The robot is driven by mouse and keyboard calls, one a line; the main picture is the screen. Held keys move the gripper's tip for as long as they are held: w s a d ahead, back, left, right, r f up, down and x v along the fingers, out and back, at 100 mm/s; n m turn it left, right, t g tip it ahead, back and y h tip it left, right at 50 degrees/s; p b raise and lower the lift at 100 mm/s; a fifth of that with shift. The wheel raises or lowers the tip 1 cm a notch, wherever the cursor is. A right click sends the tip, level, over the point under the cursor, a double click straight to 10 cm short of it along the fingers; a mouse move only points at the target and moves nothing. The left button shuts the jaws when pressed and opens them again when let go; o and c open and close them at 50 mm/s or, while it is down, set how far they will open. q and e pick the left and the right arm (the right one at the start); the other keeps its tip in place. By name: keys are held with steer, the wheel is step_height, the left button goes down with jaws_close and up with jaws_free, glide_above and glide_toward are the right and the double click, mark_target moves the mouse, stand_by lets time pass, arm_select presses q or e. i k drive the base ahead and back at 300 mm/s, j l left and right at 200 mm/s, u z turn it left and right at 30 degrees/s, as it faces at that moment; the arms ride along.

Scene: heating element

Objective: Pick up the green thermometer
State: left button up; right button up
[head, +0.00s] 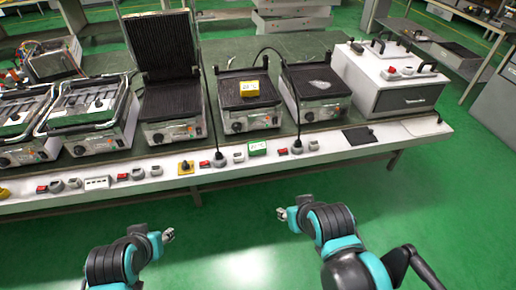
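The green thermometer (258,149) is a small green box with a pale display. It lies on the white front ledge of the workbench (340,143), below the middle grill plates. My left gripper (169,235) is low in front of the bench, to the left of the thermometer and apart from it. My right gripper (281,214) is in front of the bench, below and slightly right of the thermometer, also apart from it. Both grippers are small in view, and their fingers are too small to judge. Nothing covers the thermometer.
A similar yellow device (249,89) sits on a grill plate (244,101). An open grill (168,83) stands left of centre and a metal fryer-like unit (390,78) at right. The green floor before the bench is clear.

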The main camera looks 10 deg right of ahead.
mark_target(258, 147)
steer(key=l+u, duration=0.15)
steer(key=u, duration=0.35)
steer(key=i+l+u, duration=0.2)
steer(key=l+u, duration=0.15)
steer(key=l, duration=0.65)
steer(key=l+u, duration=0.35)
steer(key=l, duration=2.85)
steer(key=i+u, duration=0.05)
